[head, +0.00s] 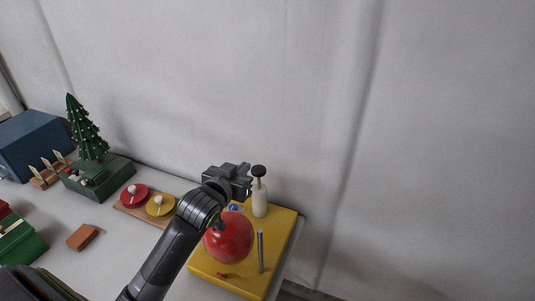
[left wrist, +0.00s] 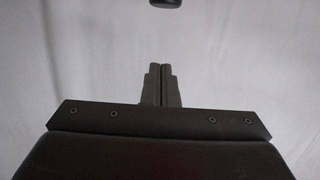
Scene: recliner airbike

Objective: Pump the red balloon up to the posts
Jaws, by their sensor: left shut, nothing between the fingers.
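The red balloon (head: 232,240) is round and sits on a yellow base (head: 225,282). A thin grey post (head: 261,251) stands at its right; my arm hides the balloon's left edge, and a second post cannot be made out. A white pump (head: 260,199) with a black knob (head: 259,171) raised on a shaft stands at the base's back. My left gripper (head: 247,186) is shut and empty, just left of the knob; contact cannot be told. Its closed fingers (left wrist: 160,84) show in the left wrist view, with a dark rounded piece at the top edge. My right gripper is not in view.
A wooden board with a red disc (head: 133,194) and a yellow disc (head: 160,205) lies left of the base. Further left are a small tree on a green box (head: 102,178), a blue box (head: 35,145) and a brown block (head: 83,237). A grey curtain hangs behind.

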